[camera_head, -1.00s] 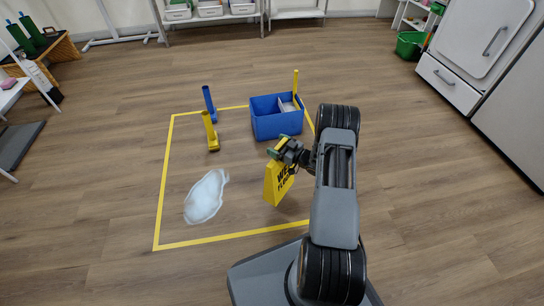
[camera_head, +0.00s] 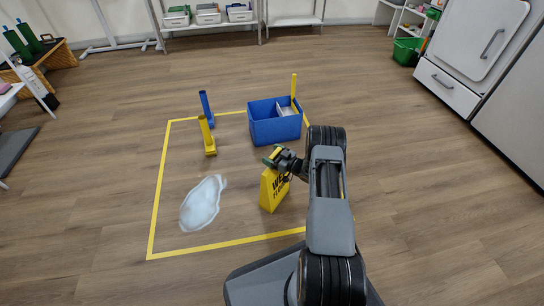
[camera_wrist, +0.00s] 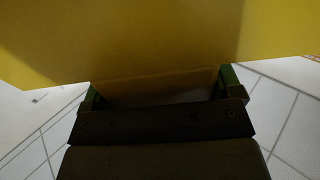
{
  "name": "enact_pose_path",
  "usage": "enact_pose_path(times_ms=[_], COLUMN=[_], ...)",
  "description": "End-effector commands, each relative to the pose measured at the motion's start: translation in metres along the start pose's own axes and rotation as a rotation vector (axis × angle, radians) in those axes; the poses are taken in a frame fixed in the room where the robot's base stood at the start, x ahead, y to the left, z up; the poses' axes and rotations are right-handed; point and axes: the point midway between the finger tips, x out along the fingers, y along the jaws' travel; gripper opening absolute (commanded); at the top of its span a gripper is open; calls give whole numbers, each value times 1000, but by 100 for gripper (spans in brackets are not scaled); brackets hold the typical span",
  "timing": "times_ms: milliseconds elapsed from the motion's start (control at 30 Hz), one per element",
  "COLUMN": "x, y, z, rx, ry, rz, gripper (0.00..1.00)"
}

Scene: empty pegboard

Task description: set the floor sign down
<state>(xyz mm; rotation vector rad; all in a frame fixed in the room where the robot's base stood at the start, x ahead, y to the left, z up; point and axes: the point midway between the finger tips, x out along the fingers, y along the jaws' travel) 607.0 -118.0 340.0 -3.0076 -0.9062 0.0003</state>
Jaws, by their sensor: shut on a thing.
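The yellow floor sign (camera_head: 273,192) with dark lettering is upright inside the yellow taped outline, right of the white spill (camera_head: 203,203). My gripper (camera_head: 283,161) is shut on its top edge. In the wrist view the yellow sign (camera_wrist: 150,35) fills the top of the picture, with my gripper's fingers (camera_wrist: 165,88) on either side of its edge. I cannot tell for certain whether the sign's bottom touches the floor.
A blue bucket (camera_head: 262,128) with compartments stands behind the sign. Yellow tape (camera_head: 155,212) bounds the area. Floor between spill and sign is clear.

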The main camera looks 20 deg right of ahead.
Motion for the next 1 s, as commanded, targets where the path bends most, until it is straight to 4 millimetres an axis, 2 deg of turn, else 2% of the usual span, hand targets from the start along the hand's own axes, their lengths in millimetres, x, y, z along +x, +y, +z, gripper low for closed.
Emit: enact_pose_path(times_ms=[233,267,400,700,867,1000], x=[0,0,0,0,-24,-52], y=[0,0,0,0,2,2], z=[4,2,2,-4,-3,-4], rx=[-1,0,0,0,1,1], ry=[1,0,0,0,-2,-2], rz=[0,0,0,0,5,6], gripper=[28,88,100,100,100,100])
